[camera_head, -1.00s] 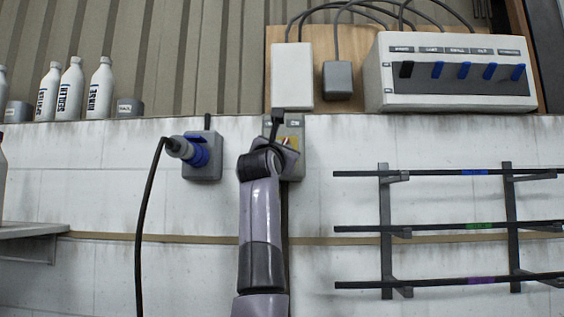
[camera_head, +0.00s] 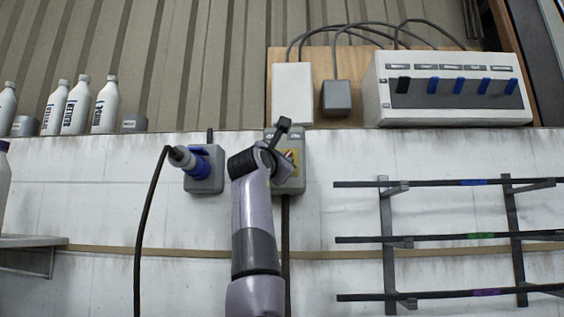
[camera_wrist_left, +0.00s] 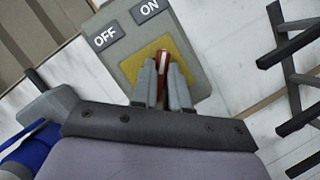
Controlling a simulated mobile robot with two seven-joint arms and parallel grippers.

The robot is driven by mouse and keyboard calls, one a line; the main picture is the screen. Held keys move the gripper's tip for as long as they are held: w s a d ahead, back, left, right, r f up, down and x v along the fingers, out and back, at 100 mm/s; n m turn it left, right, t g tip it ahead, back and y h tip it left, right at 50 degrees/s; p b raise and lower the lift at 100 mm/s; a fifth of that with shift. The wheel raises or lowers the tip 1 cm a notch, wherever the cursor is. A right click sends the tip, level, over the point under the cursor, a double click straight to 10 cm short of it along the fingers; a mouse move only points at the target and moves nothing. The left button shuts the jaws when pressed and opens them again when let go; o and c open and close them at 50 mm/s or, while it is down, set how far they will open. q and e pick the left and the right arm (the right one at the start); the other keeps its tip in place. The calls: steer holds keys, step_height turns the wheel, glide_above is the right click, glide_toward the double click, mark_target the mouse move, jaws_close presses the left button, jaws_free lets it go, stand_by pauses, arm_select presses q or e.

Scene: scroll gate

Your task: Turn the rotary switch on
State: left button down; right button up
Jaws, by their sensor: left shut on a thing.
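The rotary switch is a grey box (camera_head: 298,185) on the white wall, with a yellow plate. In the left wrist view the box (camera_wrist_left: 196,62) has an OFF label (camera_wrist_left: 104,38) and an ON label (camera_wrist_left: 148,10) above a yellow square. A red handle (camera_wrist_left: 162,66) with a white mark stands out from the yellow square. My left gripper (camera_wrist_left: 163,75) is shut on this handle, one finger on each side. The handle's marked end points up in that view, nearer ON than OFF. In the head view my wrist hides the fingers and part of the box. My right gripper is not in view.
A blue plug in a grey socket (camera_head: 205,178), with a hanging black cable, is close left of the switch. A rack with black bars (camera_head: 388,240) is on the right. A panel with levers (camera_head: 450,90), a white box (camera_head: 292,92) and bottles (camera_head: 105,105) are above.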

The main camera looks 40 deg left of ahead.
arm_select(q)
steer(key=shift+s+r, duration=0.1)
steer(key=shift+r, duration=0.1)
steer(key=c, duration=1.3)
jaws_free()
steer(key=shift+o, duration=0.9)
steer(key=shift+f, duration=0.1)
steer(key=b+v, duration=0.2)
steer(key=v, duration=0.5)
steer(key=shift+b, duration=0.4)
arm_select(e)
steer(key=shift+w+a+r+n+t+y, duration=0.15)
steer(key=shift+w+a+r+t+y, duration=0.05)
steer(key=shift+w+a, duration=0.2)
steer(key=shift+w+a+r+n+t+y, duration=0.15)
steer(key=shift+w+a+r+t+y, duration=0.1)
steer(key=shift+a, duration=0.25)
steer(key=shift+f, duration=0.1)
